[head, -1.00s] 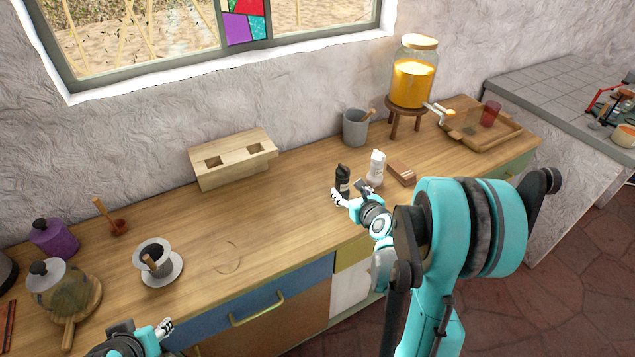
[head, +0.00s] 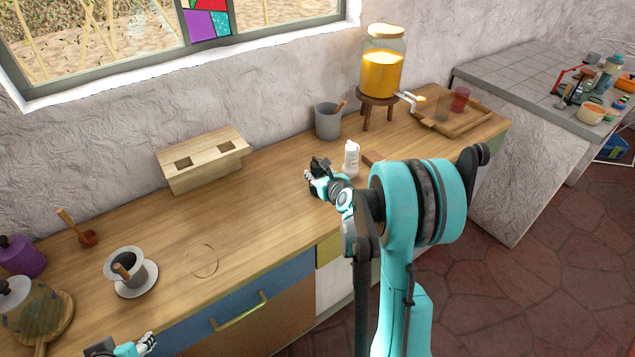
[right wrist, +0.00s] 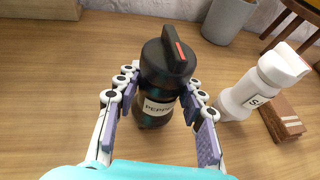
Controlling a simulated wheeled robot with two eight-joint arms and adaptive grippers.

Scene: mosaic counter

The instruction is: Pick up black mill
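The black mill, labelled as pepper, stands upright on the counter in the right wrist view (right wrist: 158,108). It has a dark knob with a red stripe on top. In the head view it is mostly hidden by my right gripper (head: 314,179). In the right wrist view, the two fingers of my right gripper (right wrist: 160,98) are on either side of the mill's body, close to it; they look open around it, and I cannot make out firm contact. My left gripper (head: 147,342) is at the bottom edge of the head view, away from the mill, too small to read.
A white shaker (head: 351,159) stands just right of the mill, with a brown block (head: 373,158) beside it. A grey crock (head: 327,122) and a juice dispenser (head: 382,72) stand behind.

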